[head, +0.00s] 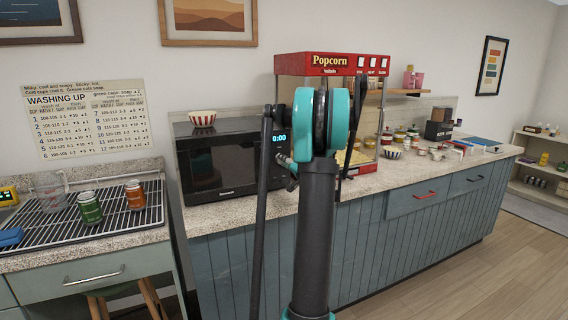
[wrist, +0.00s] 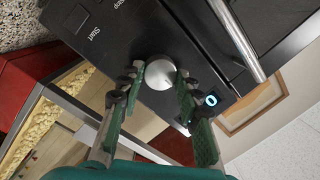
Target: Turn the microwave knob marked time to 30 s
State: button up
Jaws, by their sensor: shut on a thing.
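The black microwave (head: 212,162) stands on the counter in the head view, its control panel partly behind my arm. Its lit display (head: 279,138) shows what I can read as 0:00, with the left end hidden. In the wrist view, a round silver knob (wrist: 160,74) sits on the black panel. My gripper (wrist: 158,86) has its green-padded fingers on both sides of the knob and is shut on it. Start and stop buttons (wrist: 79,18) lie to the upper left. I see no time label or scale; the fingers may cover it. Part of the display (wrist: 210,100) shows a 0.
A red popcorn machine (head: 325,64) stands right beside the microwave, close to my arm. The microwave's door handle (wrist: 238,40) is near the panel. A drying rack (head: 60,222) with jars is at the left.

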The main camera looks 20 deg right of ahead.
jog(key=shift+f+m+t, duration=0.15)
jog(key=shift+m+t, duration=0.15)
jog(key=shift+m, duration=2.6)
jog(key=o, duration=1.2)
jog(key=shift+c, duration=0.2)
jog(key=s+d, duration=0.1)
jog(key=s, duration=1.1)
jog(key=shift+d+f, duration=0.15)
jog(key=shift+f, duration=0.2)
